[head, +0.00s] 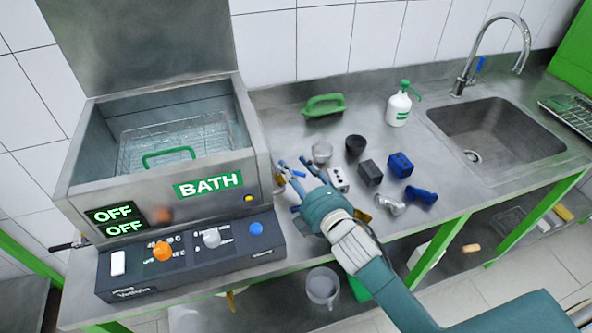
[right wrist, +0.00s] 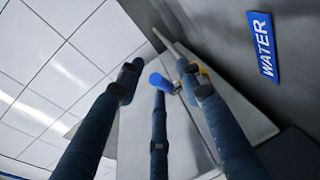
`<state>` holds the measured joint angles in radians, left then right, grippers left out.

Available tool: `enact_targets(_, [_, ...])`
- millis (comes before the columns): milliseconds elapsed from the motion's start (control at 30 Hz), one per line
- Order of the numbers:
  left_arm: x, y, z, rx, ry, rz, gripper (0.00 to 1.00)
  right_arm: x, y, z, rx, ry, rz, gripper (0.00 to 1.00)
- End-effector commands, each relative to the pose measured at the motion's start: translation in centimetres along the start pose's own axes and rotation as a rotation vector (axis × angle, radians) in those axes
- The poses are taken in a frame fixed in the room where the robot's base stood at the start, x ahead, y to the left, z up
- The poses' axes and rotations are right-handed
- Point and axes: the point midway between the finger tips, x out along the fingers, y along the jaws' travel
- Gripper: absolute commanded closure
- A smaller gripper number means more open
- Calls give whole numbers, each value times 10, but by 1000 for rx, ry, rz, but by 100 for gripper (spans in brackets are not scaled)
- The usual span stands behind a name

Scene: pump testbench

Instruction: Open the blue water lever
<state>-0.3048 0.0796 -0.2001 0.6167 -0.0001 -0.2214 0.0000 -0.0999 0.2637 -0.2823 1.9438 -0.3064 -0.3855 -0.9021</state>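The blue water lever (right wrist: 160,82) shows in the right wrist view as a bright blue handle end by a yellow-and-silver fitting (right wrist: 203,74). A blue WATER label (right wrist: 263,48) is on the grey wall to its right. My right gripper (right wrist: 158,78) has its dark blue fingers spread, with the lever end between their tips; whether they touch it I cannot tell. In the head view my right gripper (head: 298,172) is at the right side of the BATH unit (head: 160,205), where the lever is largely hidden by the fingers. My left gripper is not in view.
Right of my right gripper, several small parts stand on the steel counter, including a black cup (head: 356,145) and a blue block (head: 400,165). A soap bottle (head: 398,107) and a sink (head: 495,130) are farther right. A control panel (head: 190,255) is in front of the bath.

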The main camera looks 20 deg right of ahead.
Motion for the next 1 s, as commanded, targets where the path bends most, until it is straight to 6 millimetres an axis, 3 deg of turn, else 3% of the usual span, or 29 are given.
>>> enact_targets(33, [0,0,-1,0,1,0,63,0,0,0,0,0,0,69])
enact_targets(200, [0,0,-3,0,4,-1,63,0,0,0,0,0,0,100])
enact_targets(1000, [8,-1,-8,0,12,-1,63,-4,-2,-4,15,-131,16,100])
